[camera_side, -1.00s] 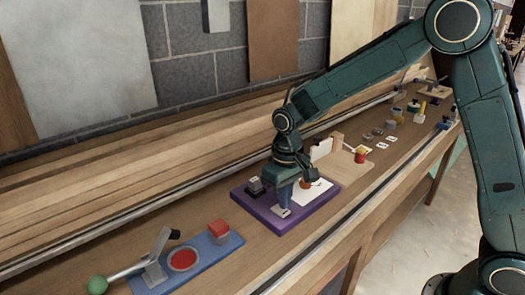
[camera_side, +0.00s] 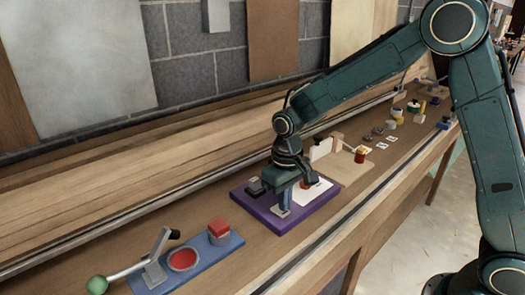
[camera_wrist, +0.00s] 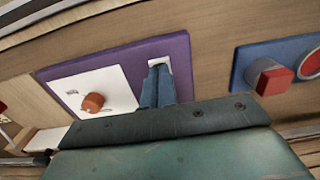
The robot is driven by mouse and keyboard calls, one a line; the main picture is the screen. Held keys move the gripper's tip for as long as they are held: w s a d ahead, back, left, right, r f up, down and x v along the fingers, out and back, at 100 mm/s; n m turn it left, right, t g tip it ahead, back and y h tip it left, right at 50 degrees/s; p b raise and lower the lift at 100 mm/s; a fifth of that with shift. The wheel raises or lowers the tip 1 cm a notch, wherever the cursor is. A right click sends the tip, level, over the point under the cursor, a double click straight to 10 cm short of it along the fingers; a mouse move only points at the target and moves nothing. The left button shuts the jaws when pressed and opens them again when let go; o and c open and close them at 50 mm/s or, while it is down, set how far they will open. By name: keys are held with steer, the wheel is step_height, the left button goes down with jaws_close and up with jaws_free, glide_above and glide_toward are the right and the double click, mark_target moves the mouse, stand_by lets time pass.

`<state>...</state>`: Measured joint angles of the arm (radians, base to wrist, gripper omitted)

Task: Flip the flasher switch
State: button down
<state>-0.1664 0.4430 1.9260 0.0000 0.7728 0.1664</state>
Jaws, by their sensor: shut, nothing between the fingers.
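A purple board (camera_side: 303,216) lies on the bench. On it are a dark block (camera_side: 256,186), a white panel (camera_side: 318,192) and an orange knob (camera_side: 308,183). In the wrist view, the white panel (camera_wrist: 70,90) and the orange knob (camera_wrist: 92,102) are left of my fingers. My gripper (camera_side: 284,208) points down at the board's near-left part, shut and empty. In the wrist view my gripper's blue fingers (camera_wrist: 158,72) end at a small pale plate (camera_wrist: 167,62). Any switch lever there is hidden by the fingers, and I cannot tell whether they touch it.
A wooden stand (camera_side: 350,175) with a red cylinder (camera_side: 360,156) is to the right. Bare bench separates the boards.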

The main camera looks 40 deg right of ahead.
steer(key=shift+f, duration=0.6)
stand_by(0.5)
steer(key=shift+r, duration=3.5)
steer(key=shift+r, duration=0.1)
steer(key=s+d+r+t, duration=0.2)
steer(key=s+d+r, duration=0.2)
steer(key=s+r, duration=0.55)
steer(key=s+d+r+t, duration=0.1)
steer(key=s+d+t, duration=0.2)
steer(key=s, duration=1.1)
steer(key=shift+s+r+t, duration=0.2)
steer(key=shift+t, duration=0.1)
